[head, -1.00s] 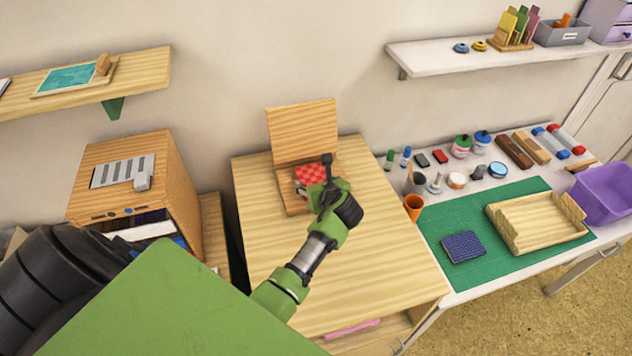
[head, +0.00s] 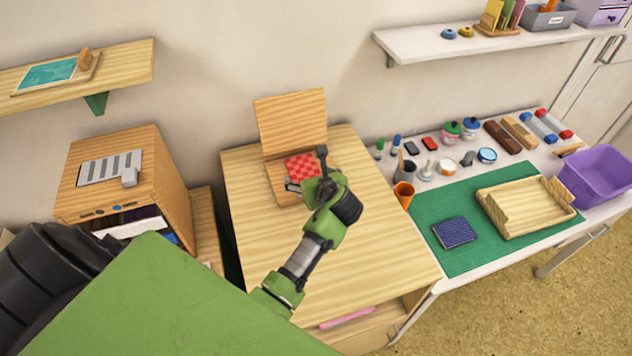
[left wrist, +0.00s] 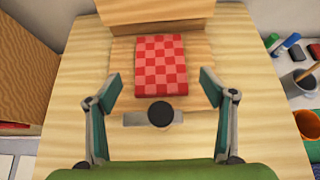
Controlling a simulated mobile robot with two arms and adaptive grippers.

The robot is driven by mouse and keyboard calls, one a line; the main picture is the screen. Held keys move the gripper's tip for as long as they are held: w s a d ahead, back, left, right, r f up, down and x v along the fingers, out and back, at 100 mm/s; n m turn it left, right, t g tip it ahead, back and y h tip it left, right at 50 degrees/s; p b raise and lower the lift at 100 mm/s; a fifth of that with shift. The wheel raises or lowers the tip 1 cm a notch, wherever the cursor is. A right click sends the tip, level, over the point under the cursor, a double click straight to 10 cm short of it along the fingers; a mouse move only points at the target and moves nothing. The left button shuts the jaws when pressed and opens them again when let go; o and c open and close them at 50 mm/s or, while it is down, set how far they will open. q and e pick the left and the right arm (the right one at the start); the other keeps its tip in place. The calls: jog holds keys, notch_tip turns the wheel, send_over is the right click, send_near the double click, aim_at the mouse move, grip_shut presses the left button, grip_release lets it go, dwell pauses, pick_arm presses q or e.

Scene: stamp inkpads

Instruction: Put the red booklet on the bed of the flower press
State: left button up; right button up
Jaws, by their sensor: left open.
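The red checkered booklet (head: 303,167) lies flat on the bed of the wooden flower press (head: 281,182), whose lid (head: 291,122) stands open behind it. In the left wrist view the booklet (left wrist: 160,68) lies on the bed, in front of the raised lid (left wrist: 160,12). My left gripper (left wrist: 160,80) is open, with its fingers apart on either side of the booklet's near part and not touching it in this view. In the head view my left gripper (head: 308,172) covers the front right of the press. My right gripper is not in view.
A bar with a black knob (left wrist: 160,113) shows near the booklet's near edge. The wooden cabinet top (head: 250,225) around the press is clear. A cabinet (head: 165,180) stands left; a table with a green mat (head: 425,215), wooden tray (head: 530,228) and orange cup (head: 404,195) stands right.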

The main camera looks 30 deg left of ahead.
pick_arm(q)
jog(key=v, duration=0.7)
jog(key=shift+s+d+r+b, duration=0.2)
jog(key=shift+b, duration=0.2)
